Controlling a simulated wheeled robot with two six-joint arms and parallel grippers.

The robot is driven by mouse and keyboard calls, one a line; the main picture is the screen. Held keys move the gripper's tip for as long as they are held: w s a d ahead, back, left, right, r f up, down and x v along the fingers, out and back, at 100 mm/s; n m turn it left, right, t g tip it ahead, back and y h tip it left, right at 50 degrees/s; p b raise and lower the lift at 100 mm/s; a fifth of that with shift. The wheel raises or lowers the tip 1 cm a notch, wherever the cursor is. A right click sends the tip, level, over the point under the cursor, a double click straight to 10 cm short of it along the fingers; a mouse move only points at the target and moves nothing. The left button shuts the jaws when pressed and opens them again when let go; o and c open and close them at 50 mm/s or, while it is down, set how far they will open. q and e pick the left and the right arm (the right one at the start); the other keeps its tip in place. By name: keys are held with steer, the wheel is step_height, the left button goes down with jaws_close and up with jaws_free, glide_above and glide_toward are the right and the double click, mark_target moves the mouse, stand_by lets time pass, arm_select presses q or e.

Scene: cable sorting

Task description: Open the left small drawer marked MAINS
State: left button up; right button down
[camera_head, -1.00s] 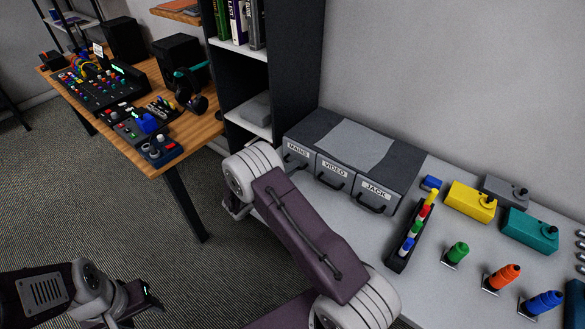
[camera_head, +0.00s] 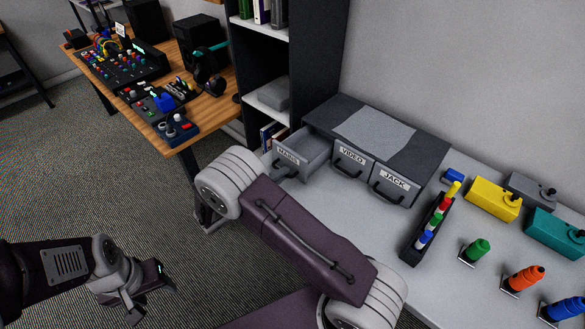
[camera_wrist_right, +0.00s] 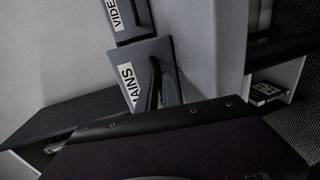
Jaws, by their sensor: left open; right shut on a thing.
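The MAINS drawer (camera_head: 289,157) is the leftmost of three grey drawers in the cabinet (camera_head: 418,143). It stands pulled out, and its inside shows as empty where I can see it. In the right wrist view its labelled front (camera_wrist_right: 140,60) is close, with the dark fingers of my right gripper (camera_wrist_right: 157,82) shut at its handle. In the head view my right wrist hides most of that gripper. The VIDEO drawer (camera_head: 352,163) and JACK drawer (camera_head: 397,185) are shut. My left gripper (camera_head: 150,290) is open and empty over the carpet at lower left.
A rack of coloured markers (camera_head: 430,228) stands before the cabinet. A shelf (camera_head: 265,95) rises behind the open drawer. A wooden desk (camera_head: 160,75) with electronics is at upper left.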

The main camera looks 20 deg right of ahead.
steer(key=shift+a, duration=0.2)
steer(key=c, duration=1.5)
jaws_free()
steer(key=shift+c, duration=0.2)
steer(key=shift+s+a, duration=0.1)
steer(key=v, duration=0.9)
steer(key=shift+b, duration=0.4)
